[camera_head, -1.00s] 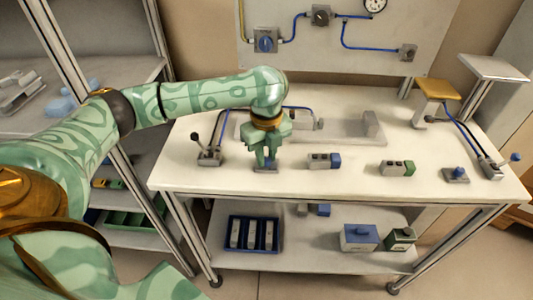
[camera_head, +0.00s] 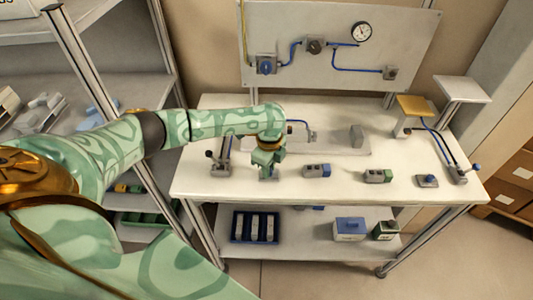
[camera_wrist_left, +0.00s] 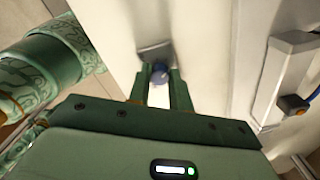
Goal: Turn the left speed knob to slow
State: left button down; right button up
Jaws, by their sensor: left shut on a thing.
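My left gripper (camera_head: 268,170) points down at the front left of the white table. It is shut on the left speed knob, a small blue knob (camera_wrist_left: 160,73) between its two fingers in the left wrist view. The knob's grey base plate (camera_wrist_left: 156,51) lies on the table just beyond the fingertips. In the head view the gripper hides most of this knob. I cannot make out the knob's pointer or any speed marking. My right gripper is not in view.
A lever on a grey base (camera_head: 220,166) stands close left of the gripper. Another blue knob (camera_head: 428,180) is farther right. A panel (camera_head: 345,90) with gauge stands behind.

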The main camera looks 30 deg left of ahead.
pick_arm(q)
jog(key=n+p, duration=0.5)
jog(key=p, duration=0.1)
jog(key=shift+s+r+n+p, duration=0.1)
jog(key=shift+r+n+p, duration=0.15)
jog(key=shift+n+p, duration=0.15)
jog(key=n+p, duration=0.2)
jog(key=n, duration=0.1)
jog(key=shift+d+f+n+p, duration=0.1)
jog(key=shift+n+p, duration=0.2)
jog(key=shift+p, duration=0.1)
jog(key=n+p, duration=0.1)
jog(key=n, duration=0.2)
jog(key=shift+p, duration=0.4)
jog(key=shift+f+n+p, duration=0.1)
jog(key=shift+n+p, duration=0.45)
jog(key=shift+n, duration=1.65)
jog(key=c, duration=1.3)
grip_release()
